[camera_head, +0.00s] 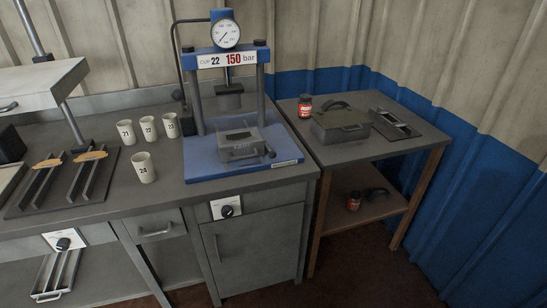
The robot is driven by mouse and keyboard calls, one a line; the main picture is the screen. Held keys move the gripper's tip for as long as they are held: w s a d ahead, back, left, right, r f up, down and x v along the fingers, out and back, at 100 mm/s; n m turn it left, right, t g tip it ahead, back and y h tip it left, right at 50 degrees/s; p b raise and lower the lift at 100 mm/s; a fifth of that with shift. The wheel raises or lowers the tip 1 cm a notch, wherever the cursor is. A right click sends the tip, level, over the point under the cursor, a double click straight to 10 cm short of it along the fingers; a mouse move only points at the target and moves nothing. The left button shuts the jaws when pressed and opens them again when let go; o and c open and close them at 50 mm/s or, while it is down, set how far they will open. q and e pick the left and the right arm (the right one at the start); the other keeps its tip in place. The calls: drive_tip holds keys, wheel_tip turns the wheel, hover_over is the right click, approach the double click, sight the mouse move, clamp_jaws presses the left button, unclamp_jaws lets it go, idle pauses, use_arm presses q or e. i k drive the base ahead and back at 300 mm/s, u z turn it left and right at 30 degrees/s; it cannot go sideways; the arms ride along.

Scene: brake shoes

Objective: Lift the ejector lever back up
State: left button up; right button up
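A blue press (188,128) stands on the workbench, with a dial gauge (225,34) on top and a sign reading "CUP 22" and "150 bar". A grey metal mould (238,142) sits on its blue base below the raised ram (229,89). A short dark lever with a round knob (271,153) shows at the mould's right front corner, low near the base; it looks like the ejector lever, but its exact tilt is too small to tell. Neither of my grippers is in view.
White cups (144,167) numbered 21 to 24 stand left of the press. A rack with brake shoes (91,156) lies further left. A side table (372,149) at right holds a grey box (340,126), a red jar (305,106) and a dark tray (396,122).

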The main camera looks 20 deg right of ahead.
sight(272, 154)
drive_tip(key=z, duration=2.05)
drive_tip(key=i, duration=1.65)
drive_tip(key=u, duration=3.15)
